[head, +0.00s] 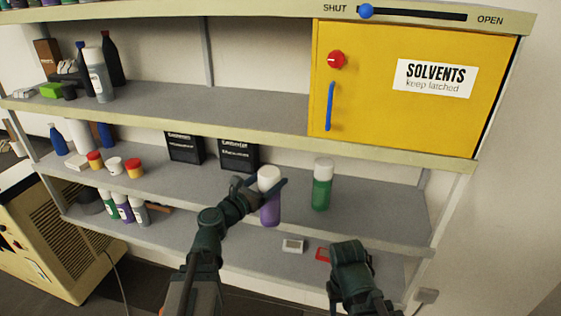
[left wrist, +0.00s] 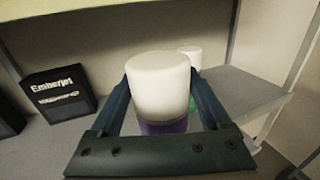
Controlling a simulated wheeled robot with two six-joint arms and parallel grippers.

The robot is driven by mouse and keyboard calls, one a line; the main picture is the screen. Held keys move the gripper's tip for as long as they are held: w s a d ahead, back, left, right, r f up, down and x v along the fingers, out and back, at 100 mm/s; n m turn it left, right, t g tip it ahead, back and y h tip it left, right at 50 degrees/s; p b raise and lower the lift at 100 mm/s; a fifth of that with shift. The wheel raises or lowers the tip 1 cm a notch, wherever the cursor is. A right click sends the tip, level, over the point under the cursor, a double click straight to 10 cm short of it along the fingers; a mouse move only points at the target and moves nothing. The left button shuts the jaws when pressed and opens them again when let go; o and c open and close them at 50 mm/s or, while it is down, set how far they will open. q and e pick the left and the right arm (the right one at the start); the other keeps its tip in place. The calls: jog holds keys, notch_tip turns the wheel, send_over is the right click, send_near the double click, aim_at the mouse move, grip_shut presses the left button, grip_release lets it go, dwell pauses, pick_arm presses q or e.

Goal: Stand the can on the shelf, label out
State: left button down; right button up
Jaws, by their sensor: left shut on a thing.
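A purple can with a white cap (head: 269,207) is upright at the front edge of the middle shelf (head: 350,215). My left gripper (head: 266,184) is shut around its upper part. In the left wrist view the white cap (left wrist: 158,82) stands between the two dark fingers, with a strip of purple below. I cannot tell whether the can's base touches the shelf, and no label shows on it. My right gripper (head: 350,253) is low on the right, apart from the can; its fingers are not clear.
A green can with a white cap (head: 322,186) stands to the right on the same shelf. Black boxes (head: 239,155) stand at the back left. Small tubs (head: 134,168) are farther left. A yellow solvents cabinet (head: 415,85) is above. Bare shelf lies right of the green can.

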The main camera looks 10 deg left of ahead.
aim_at(270, 209)
pick_arm(q)
notch_tip(270, 209, down, 12)
jog(key=b, duration=1.1)
jog(key=shift+w+r+b, duration=0.1)
jog(key=shift+b, duration=0.2)
jog(key=shift+r, duration=0.1)
